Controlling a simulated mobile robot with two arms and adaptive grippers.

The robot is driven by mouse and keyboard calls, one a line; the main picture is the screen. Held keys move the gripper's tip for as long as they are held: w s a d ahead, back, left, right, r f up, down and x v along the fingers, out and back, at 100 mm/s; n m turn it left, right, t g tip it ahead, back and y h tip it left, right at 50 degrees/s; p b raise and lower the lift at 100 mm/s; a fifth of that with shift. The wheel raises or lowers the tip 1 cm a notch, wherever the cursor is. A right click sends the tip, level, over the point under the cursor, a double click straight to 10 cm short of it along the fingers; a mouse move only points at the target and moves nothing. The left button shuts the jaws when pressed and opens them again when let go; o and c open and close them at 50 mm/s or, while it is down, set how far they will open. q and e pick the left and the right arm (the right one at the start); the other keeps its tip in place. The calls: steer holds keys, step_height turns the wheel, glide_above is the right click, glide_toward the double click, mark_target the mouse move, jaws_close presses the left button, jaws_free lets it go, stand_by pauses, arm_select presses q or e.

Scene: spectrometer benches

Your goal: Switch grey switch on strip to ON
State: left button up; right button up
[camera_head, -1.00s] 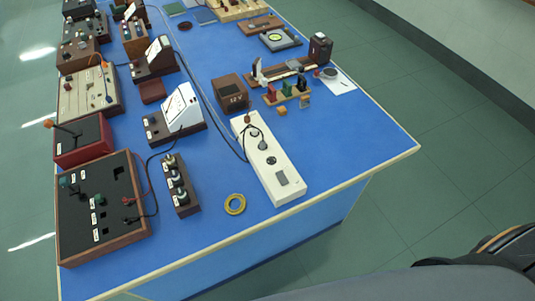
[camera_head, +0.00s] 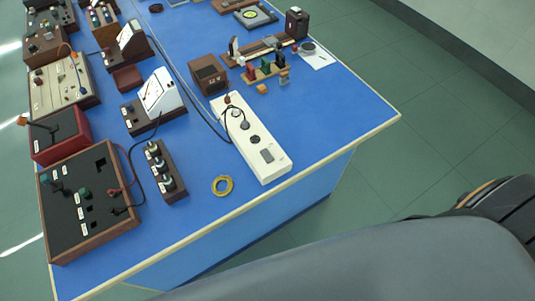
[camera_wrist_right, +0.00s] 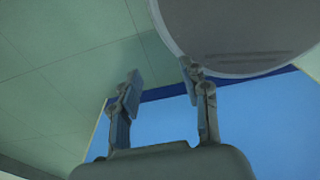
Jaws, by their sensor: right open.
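The white power strip (camera_head: 229,116) lies on the blue bench top, running from the middle toward the bench's near edge. Its grey switch (camera_head: 267,156) is at the near end; whether it is on or off is too small to tell. Plugs with dark cables sit at its far end. My right gripper (camera_wrist_right: 161,84) shows in the right wrist view, open and empty, with the green floor and a blue bench surface behind it. Neither gripper shows in the head view, so the right gripper is apart from the strip.
A brown block with several knobs (camera_head: 166,171) stands further left, beside a black-topped box (camera_head: 90,203). A small brown box (camera_head: 208,75) stands beyond the strip.

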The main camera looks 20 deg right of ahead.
steer(key=shift+w, duration=0.1)
steer(key=c, duration=0.4)
steer(key=w, duration=0.2)
steer(key=b, duration=0.1)
steer(key=shift+w+a+r+t, duration=0.15)
steer(key=shift+w+a+t, duration=0.1)
steer(key=shift+w+t, duration=0.15)
jaws_close()
steer(key=w+a+r+t+y+b, duration=0.1)
steer(key=w+a+r+t+b, duration=0.15)
steer(key=w+r, duration=0.55)
steer(key=w+a+r+t+y+b, duration=0.1)
steer(key=w+r+t+b, duration=0.15)
steer(key=w+r, duration=0.65)
steer(key=w+r+t+b, duration=0.2)
steer(key=w+r+t, duration=0.2)
steer(key=r, duration=1)
steer(key=w+a+r+t+y+b, duration=0.1)
steer(key=w+r+t, duration=0.2)
steer(key=r, duration=1.2)
steer(key=t, duration=0.2)
steer(key=shift+w+t+b, duration=0.3)
steer(key=shift+w+b, duration=0.05)
steer(key=shift+b, duration=0.05)
